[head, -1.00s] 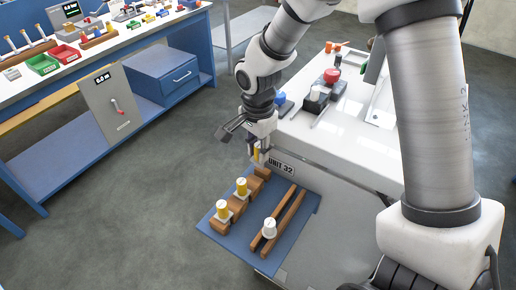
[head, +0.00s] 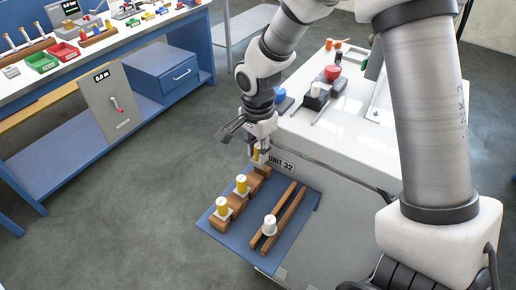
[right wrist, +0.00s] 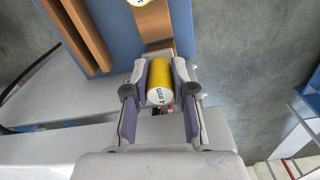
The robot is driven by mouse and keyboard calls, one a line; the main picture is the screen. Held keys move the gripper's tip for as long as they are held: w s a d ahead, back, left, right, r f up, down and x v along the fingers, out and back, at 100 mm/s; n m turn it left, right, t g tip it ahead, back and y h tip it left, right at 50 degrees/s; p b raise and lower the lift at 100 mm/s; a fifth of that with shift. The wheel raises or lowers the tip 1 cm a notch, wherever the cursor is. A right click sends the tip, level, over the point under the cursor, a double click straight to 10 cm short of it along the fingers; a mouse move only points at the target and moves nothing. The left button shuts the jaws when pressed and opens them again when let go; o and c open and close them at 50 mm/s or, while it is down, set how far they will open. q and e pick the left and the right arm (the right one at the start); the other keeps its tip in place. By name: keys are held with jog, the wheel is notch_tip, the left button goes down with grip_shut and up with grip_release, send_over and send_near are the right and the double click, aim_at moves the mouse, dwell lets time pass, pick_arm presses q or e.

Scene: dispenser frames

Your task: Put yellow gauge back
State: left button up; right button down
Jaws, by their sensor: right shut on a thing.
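My right gripper (head: 257,153) is shut on a yellow gauge (right wrist: 159,78). The gauge has a pale end marked "4 mm" in the right wrist view, and its yellow side (head: 257,156) shows between the fingers in the head view. It is at the far end of a stepped wooden rack (head: 249,190); whether it touches the wood cannot be told. Two other yellow gauges with white collars stand in the rack, the middle one (head: 241,183) and the near one (head: 222,204). My left gripper is out of view.
The rack sits on a blue shelf (head: 223,237) on the side of a white-topped cart (head: 313,138). Two wooden rails (head: 287,207) with a white gauge (head: 269,224) lie right of the rack. A blue workbench (head: 80,150) stands at the left across open floor.

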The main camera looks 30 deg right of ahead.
jog(key=shift+f+b, duration=0.85)
jog(key=shift+f, duration=0.5)
jog(key=c, duration=0.9)
grip_release()
notch_tip(320, 180, up, 12)
jog(key=shift+s+f, duration=0.1)
jog(key=shift+f, duration=0.05)
